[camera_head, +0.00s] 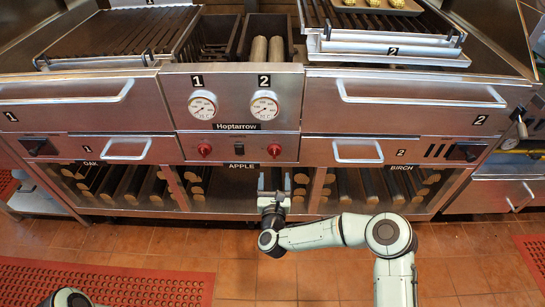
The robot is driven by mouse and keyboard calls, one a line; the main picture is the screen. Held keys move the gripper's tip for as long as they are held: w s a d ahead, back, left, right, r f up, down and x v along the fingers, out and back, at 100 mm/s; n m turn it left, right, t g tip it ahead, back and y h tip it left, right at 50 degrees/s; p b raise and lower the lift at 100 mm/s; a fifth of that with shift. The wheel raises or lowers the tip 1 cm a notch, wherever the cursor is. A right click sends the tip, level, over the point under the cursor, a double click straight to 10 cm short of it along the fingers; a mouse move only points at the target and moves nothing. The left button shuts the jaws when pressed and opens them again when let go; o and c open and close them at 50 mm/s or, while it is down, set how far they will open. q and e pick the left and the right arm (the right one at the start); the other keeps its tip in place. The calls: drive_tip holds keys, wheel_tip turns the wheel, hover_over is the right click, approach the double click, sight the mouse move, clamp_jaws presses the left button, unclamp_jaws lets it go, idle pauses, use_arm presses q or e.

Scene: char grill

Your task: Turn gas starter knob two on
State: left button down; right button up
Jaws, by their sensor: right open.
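The grill's front panel carries two red knobs: a left one (204,149) below gauge 1 and a right one (274,150) below gauge 2. A black knob (465,152) sits at the far right of the panel near a label 2, and another black knob (38,147) sits at the far left. I cannot tell from the picture which knob is named gas starter two. My right gripper (274,180) is open and empty, pointing at the grill just below the right red knob, apart from it. My left gripper is not in view.
Gauge 2 (264,108) is above the right red knob. Drawer handles (358,151) stick out beside the panel. Below are shelves of logs (385,185) labelled oak, apple and birch. A tray (378,5) rests on the right grill. The tiled floor (470,255) in front is clear, with red mats (130,285).

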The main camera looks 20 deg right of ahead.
sight(274, 154)
drive_tip(key=b+x, duration=0.2)
drive_tip(key=x, duration=0.7)
drive_tip(key=shift+w+d+f, duration=0.1)
drive_tip(key=shift+w+f, duration=0.05)
drive_tip(key=shift+w, duration=0.25)
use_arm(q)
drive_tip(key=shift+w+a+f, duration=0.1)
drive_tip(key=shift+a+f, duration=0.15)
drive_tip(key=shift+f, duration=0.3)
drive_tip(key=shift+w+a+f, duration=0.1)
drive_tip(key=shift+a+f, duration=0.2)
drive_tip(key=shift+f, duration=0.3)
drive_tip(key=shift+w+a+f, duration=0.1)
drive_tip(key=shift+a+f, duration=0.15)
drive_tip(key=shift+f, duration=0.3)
use_arm(e)
drive_tip(key=shift+w+d, duration=0.2)
drive_tip(key=shift+w, duration=0.5)
drive_tip(key=c, duration=1)
